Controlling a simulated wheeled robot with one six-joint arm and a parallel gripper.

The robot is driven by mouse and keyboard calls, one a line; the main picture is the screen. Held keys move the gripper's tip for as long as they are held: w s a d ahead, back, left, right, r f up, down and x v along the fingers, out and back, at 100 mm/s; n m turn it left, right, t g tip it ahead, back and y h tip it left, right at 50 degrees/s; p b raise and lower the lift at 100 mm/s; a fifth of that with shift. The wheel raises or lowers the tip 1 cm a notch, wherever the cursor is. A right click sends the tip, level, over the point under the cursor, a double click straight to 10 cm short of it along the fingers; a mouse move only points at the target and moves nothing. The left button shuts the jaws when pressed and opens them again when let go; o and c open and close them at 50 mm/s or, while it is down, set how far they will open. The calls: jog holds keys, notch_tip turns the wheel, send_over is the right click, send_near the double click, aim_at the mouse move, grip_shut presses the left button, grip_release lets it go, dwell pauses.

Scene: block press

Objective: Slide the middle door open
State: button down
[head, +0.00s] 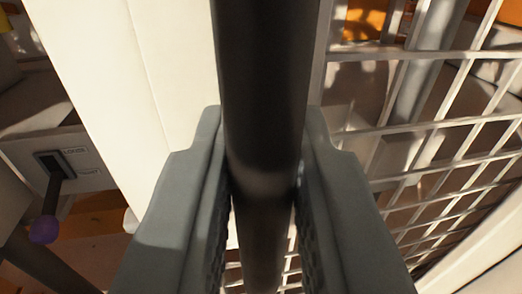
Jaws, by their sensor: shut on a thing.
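A dark, round bar (262,75), which looks like the door's handle, runs from the top to the bottom of the head view. My gripper (263,185) is shut on this bar, with one grey finger on each side. A metal mesh panel (430,125) lies behind and to the right of the bar. A cream-white panel or post (130,70) stands to the left. I cannot tell which of these belongs to the middle door, and the ends of the bar are out of view.
At the left, a grey-white box (85,165) carries a dark lever with a purple knob (43,230). Orange parts (365,20) and a grey post (425,70) show behind the mesh. A pale edge (490,245) crosses the lower right.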

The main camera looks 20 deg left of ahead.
jog(key=w+d, duration=0.5)
jog(key=d, duration=0.3)
jog(key=w+d, duration=0.6)
jog(key=d, duration=0.2)
jog(key=shift+d, duration=0.25)
jog(key=c, duration=1.5)
grip_release()
jog(key=shift+o, duration=0.2)
jog(key=v, duration=1.7)
jog(key=shift+s, duration=0.2)
